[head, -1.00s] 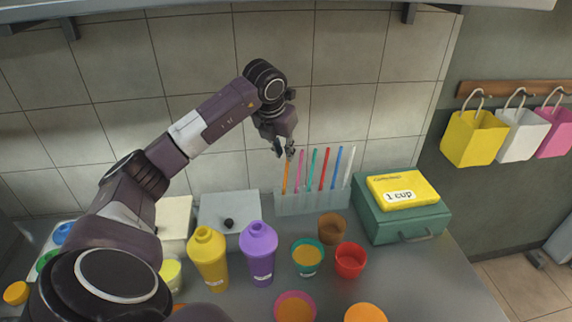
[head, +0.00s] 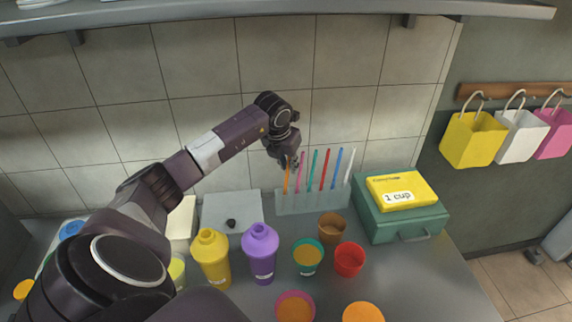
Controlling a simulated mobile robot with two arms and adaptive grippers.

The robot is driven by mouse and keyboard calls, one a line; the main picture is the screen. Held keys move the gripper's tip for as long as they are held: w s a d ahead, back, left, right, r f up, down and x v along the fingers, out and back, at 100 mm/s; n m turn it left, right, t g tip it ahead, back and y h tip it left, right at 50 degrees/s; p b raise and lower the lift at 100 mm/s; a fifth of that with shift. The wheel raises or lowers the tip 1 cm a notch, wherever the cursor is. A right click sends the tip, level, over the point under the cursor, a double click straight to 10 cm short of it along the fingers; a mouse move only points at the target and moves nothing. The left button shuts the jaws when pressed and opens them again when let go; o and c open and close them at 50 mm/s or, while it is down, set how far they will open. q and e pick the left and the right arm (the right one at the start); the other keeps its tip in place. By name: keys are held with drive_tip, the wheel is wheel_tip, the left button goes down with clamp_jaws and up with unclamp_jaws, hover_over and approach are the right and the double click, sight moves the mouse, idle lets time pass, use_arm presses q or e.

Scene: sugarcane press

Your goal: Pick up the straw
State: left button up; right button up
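Several straws stand upright in a clear holder (head: 312,202) against the tiled wall. They are an orange straw (head: 286,181), a pink straw (head: 300,172), a green straw (head: 313,172), a red straw (head: 324,170), a blue straw (head: 337,168) and a white straw (head: 348,167). My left gripper (head: 289,162) points down at the top of the orange straw. Its fingers are small and dark here, and I cannot tell whether they are closed on the straw. My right gripper is not in view.
A yellow shaker (head: 212,260) and a purple shaker (head: 261,255) stand in front of the holder. Teal (head: 307,258), brown (head: 332,227) and red (head: 349,260) cups are nearby. A green box (head: 401,220) with a yellow pack (head: 402,190) stands right of the holder.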

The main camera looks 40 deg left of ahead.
use_arm(q)
drive_tip(key=shift+c, duration=0.2)
drive_tip(key=c, duration=0.4)
clamp_jaws()
drive_tip(key=shift+r, duration=0.15)
